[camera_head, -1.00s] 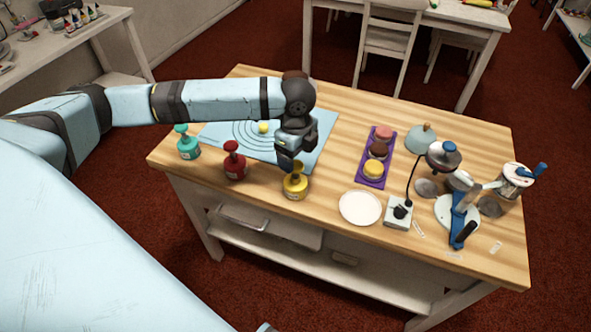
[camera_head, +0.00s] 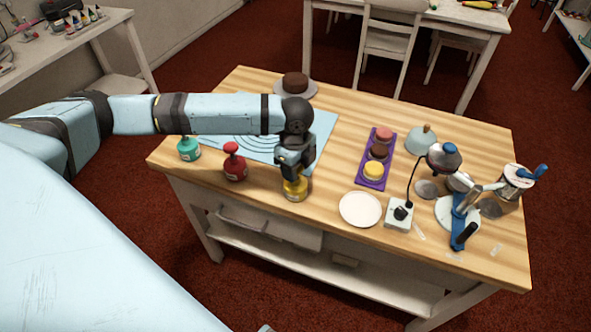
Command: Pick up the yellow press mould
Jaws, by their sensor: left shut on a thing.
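The yellow press mould (camera_head: 295,189) stands upright on the wooden table near its front edge. My left gripper (camera_head: 295,172) points down over it and is shut on its upper part, which the fingers hide. The mould's base looks to be on or very close to the table top. My right gripper is not in view.
A red press mould (camera_head: 235,166) and a green one (camera_head: 189,149) stand to the left. A white plate (camera_head: 360,209) lies to the right, near a purple tray (camera_head: 371,183) with small cakes. A blue mat (camera_head: 320,128) lies behind. A lamp and blue-handled tools crowd the right end.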

